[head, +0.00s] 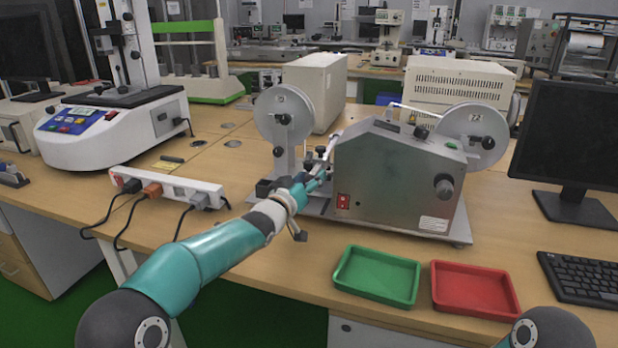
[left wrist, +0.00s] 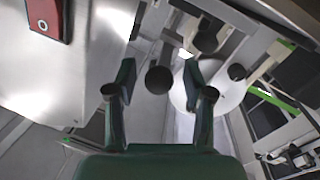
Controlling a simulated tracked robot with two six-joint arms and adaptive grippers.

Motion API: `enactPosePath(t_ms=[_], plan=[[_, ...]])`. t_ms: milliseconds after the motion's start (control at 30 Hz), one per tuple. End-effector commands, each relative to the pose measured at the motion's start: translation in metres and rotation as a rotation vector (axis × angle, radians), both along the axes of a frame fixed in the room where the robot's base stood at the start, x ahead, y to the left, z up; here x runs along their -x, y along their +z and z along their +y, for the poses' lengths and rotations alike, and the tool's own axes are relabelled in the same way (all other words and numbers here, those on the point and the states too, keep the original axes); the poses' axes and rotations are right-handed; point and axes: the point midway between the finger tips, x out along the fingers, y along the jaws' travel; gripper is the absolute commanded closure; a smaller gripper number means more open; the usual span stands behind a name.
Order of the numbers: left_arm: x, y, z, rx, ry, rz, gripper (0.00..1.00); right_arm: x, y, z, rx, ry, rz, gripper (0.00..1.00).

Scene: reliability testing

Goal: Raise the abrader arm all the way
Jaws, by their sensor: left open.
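The abrader is a grey metal housing (head: 395,180) with two pale reels on a base plate on the bench. Its abrader arm (head: 328,148) seems to be the thin light bar at the housing's left side, partly hidden by my gripper; its exact angle is hard to tell. My left gripper (head: 320,177) is at that left side, close to the bar. In the left wrist view the open fingers (left wrist: 160,73) stand either side of a dark round knob (left wrist: 159,80), with gaps visible. Contact cannot be made out. My right gripper is out of view.
The left reel (head: 284,115) stands just behind my gripper. A red switch (head: 343,201) is on the housing's front. A green tray (head: 377,276) and a red tray (head: 474,289) lie in front. A power strip (head: 168,187) with cables is at the left.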

Motion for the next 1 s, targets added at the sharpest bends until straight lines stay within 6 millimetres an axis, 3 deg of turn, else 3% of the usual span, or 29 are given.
enactPosePath(t_ms=[267, 600, 1000], plan=[[-0.0007, 0.0002, -0.0006, 0.0, -0.001, -0.002, 0.48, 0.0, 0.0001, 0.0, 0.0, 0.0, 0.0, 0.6], [-0.0007, 0.0003, -0.0002, 0.0, 0.0, -0.001, 1.0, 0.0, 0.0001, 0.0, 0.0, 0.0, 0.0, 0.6], [-0.001, 0.0027, 0.0024, -0.001, 0.003, 0.003, 1.0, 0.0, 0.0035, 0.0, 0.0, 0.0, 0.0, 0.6]])
